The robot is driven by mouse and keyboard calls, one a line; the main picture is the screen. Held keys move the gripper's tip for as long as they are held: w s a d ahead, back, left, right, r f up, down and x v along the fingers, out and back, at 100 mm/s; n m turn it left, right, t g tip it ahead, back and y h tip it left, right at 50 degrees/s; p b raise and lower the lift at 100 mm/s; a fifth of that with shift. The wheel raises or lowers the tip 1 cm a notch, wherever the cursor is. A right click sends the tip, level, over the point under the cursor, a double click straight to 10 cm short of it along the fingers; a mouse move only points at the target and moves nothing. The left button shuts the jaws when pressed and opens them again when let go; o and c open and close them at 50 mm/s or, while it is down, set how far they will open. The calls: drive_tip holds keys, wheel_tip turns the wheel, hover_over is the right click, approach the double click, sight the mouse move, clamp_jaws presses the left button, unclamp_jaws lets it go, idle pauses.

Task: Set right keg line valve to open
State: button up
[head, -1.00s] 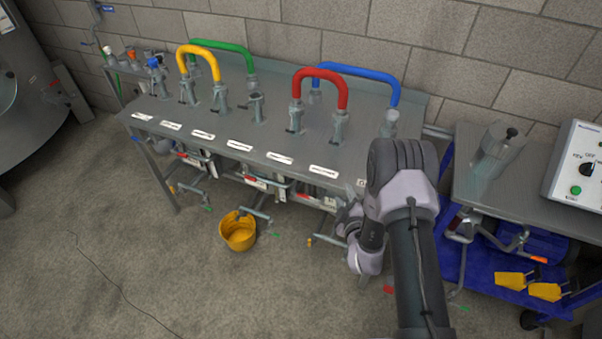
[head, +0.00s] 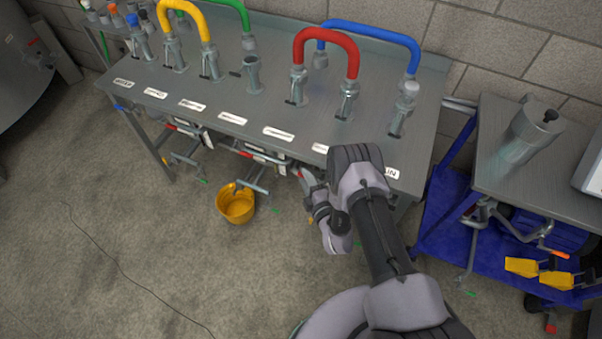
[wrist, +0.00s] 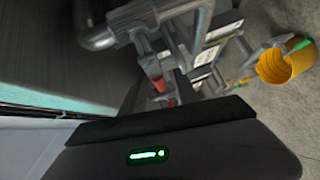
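Several valves with pipes, levers and red and white tags hang under the front edge of the steel bench (head: 215,85). One valve assembly (head: 255,175) shows left of my arm. I cannot tell which one is the right keg line valve. My gripper (head: 308,182) is low at the bench's front edge, beside the pipework, partly hidden by my wrist. In the wrist view a grey pipe elbow (wrist: 100,35) and a small red part (wrist: 158,85) are close ahead of my gripper. The fingers are dark and blurred, so their opening and any contact are unclear.
A yellow bucket (head: 237,204) hangs or stands below the bench. Red (head: 325,40) and blue (head: 375,35) pipe loops rise from the bench top. A blue cart (head: 440,215) stands close on the right. The floor in front is clear apart from a thin cable (head: 110,260).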

drive_tip(key=b+x, duration=0.1)
drive_tip(key=x, duration=0.3)
drive_tip(key=shift+w, duration=0.1)
drive_tip(key=shift+c, duration=0.3)
clamp_jaws()
idle(1.0)
